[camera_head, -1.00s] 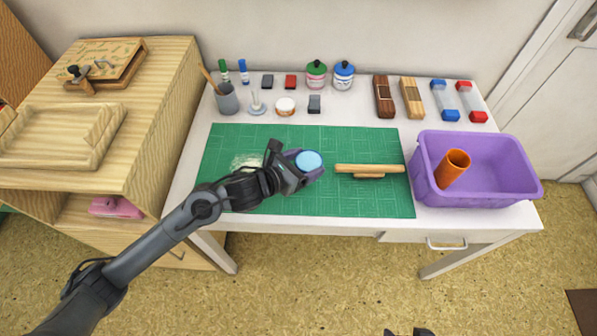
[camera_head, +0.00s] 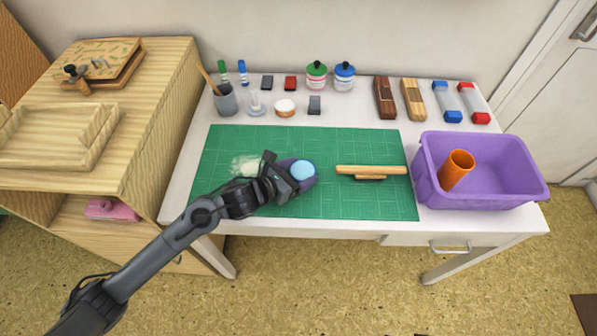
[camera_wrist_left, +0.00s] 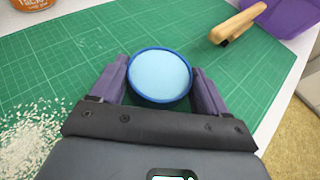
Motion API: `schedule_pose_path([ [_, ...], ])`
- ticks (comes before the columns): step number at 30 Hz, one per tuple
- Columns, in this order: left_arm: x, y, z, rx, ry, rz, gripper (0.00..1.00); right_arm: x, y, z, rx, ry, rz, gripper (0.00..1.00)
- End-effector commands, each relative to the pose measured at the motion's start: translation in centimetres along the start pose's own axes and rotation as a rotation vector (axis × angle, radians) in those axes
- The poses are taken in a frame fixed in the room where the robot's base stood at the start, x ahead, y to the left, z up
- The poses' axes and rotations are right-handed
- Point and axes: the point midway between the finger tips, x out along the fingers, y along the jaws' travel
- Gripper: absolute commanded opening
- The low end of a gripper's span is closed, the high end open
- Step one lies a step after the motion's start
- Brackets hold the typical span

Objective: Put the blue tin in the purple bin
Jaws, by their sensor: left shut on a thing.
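The blue tin (camera_head: 302,170) is a small round tin with a pale blue top. In the head view it is at my left gripper (camera_head: 300,173), over the left-middle of the green mat. In the left wrist view the tin (camera_wrist_left: 160,75) sits between the two purple fingers of the left gripper (camera_wrist_left: 160,82), which is shut on its sides. The tin's underside is hidden. The purple bin (camera_head: 500,185) stands at the right end of the table with an orange cup (camera_head: 456,169) inside; a corner of the bin shows in the left wrist view (camera_wrist_left: 290,18). My right gripper is not in view.
A wooden-handled tool (camera_head: 371,170) lies on the green mat (camera_head: 330,205) between the tin and the bin. A pale pile of grains (camera_wrist_left: 30,140) lies left of the gripper. Pads, bottles and markers line the table's back.

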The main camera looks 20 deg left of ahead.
Motion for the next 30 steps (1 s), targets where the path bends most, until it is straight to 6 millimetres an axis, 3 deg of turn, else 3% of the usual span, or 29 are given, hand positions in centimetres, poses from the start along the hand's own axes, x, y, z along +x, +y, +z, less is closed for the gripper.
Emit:
schedule_pose_path([
  [3, 0.2, 0.0, -0.3, 0.001, -0.002, 0.0, 0.35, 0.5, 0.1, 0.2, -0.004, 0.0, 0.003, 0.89],
  [4, 0.1, 0.0, -0.3, 0.0, 0.0, 0.0, 0.8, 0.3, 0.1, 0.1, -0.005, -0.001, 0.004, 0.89],
  [8, 0.1, 0.0, -0.3, 0.0, 0.0, 0.0, 1.0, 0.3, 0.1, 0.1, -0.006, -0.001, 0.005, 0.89],
  [20, -0.4, 0.0, 0.1, 0.001, 0.002, 0.0, 1.0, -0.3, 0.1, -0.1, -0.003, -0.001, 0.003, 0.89],
  [30, -6.1, 0.0, 0.1, 0.004, 0.004, -0.001, 1.0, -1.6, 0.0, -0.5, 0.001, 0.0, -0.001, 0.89],
])
